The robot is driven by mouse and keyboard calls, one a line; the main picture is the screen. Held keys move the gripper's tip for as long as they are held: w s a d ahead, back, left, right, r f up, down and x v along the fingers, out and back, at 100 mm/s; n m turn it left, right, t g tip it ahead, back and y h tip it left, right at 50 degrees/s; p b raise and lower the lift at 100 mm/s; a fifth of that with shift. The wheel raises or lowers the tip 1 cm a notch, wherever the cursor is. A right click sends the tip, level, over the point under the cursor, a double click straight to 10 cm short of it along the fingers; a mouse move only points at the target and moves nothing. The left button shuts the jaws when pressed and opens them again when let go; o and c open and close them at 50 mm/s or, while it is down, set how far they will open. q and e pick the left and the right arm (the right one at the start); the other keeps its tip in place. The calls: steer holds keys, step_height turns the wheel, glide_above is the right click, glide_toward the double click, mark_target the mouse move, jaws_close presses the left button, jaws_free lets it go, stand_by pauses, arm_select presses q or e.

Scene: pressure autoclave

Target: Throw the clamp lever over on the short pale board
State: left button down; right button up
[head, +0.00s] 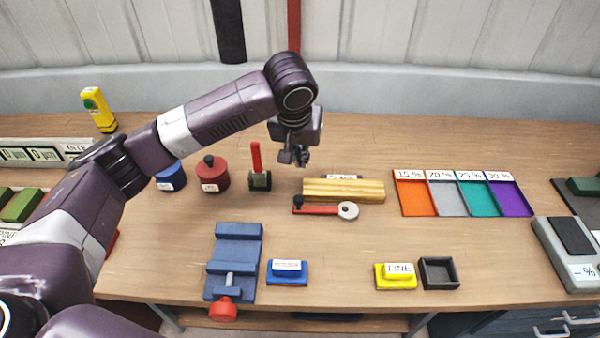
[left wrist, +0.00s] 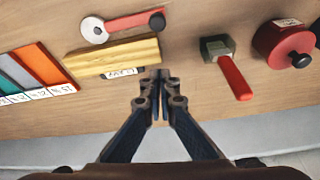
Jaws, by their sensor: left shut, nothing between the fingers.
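The short pale board (head: 343,190) lies on the bench, with a label at its back edge; it also shows in the left wrist view (left wrist: 112,57). A red lever (head: 320,209) with a black knob at its left end and a pale round disc at its right lies flat along the board's front side. It also shows in the left wrist view (left wrist: 128,23). A dark block with an upright red handle (head: 256,157) stands left of the board. My left gripper (head: 301,160) is shut and empty, above the bench just behind the board's left end. My right gripper is out of view.
Red (head: 213,176) and blue (head: 171,177) round pots stand left of the handle. A blue vise (head: 234,245) is front left. Coloured trays (head: 462,197) lie to the right. Blue (head: 287,273) and yellow (head: 396,277) labelled blocks sit near the front edge. The bench before the lever is clear.

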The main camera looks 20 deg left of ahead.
arm_select(q)
steer(key=p+x, duration=0.1)
steer(key=x, duration=0.7)
steer(key=shift+a+f, duration=0.1)
steer(key=shift+f, duration=0.15)
steer(key=shift+s+f+p, duration=0.2)
steer(key=shift+p, duration=0.45)
steer(key=shift+s+d+f+p, duration=0.1)
steer(key=shift+s+p, duration=0.2)
steer(key=shift+s, duration=0.55)
steer(key=shift+s+d+f+p, duration=0.15)
steer(key=shift+s+p, duration=0.1)
steer(key=shift+s, duration=0.6)
steer(key=shift+w, duration=0.1)
